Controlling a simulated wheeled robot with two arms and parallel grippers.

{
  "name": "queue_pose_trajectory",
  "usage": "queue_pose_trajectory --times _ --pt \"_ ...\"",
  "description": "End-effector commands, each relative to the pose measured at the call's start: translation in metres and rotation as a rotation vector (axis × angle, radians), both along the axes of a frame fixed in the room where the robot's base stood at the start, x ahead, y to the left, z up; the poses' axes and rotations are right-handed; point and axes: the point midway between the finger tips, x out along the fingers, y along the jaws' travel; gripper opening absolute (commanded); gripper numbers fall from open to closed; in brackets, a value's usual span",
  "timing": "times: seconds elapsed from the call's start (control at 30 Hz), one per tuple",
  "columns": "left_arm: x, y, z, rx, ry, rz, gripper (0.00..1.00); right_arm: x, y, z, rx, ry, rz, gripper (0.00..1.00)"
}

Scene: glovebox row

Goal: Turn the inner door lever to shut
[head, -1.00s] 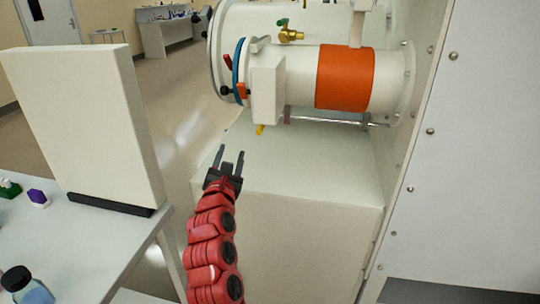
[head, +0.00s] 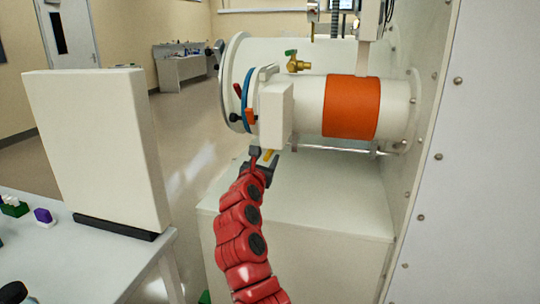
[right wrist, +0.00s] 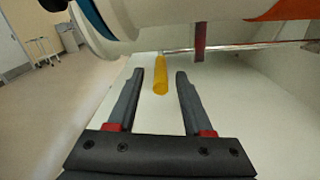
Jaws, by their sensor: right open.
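A yellow lever (head: 268,155) hangs below the white box (head: 276,116) on the small antechamber tube (head: 308,105). In the right wrist view the yellow lever (right wrist: 160,78) points toward me, its near end between the fingertips. My right gripper (head: 262,160) is open, with a finger to each side of the lever and a gap on both sides. It also shows in the right wrist view (right wrist: 160,76), empty. The lever's upper end is hidden behind the tube's parts. My left gripper is not in view.
An orange band (head: 351,107) wraps the tube. A brass valve with a green handle (head: 297,62) is above it. A pale cabinet (head: 330,200) stands below, its top mostly clear. A white upright panel (head: 97,150) stands on the bench at left.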

Motion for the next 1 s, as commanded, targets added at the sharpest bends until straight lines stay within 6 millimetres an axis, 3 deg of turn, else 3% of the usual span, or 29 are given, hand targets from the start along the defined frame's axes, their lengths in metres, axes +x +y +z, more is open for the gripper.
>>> queue_pose_trajectory --times 0.3,0.73,1.0 --pt "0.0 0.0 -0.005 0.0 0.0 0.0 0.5 0.033 -0.011 0.001 -0.002 -0.002 -0.002 0.51" --pt "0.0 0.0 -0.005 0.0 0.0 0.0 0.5 0.039 -0.013 0.0 0.001 0.001 -0.001 0.51" --pt "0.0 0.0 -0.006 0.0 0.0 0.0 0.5 0.039 -0.013 0.0 0.001 0.0 -0.001 0.02"
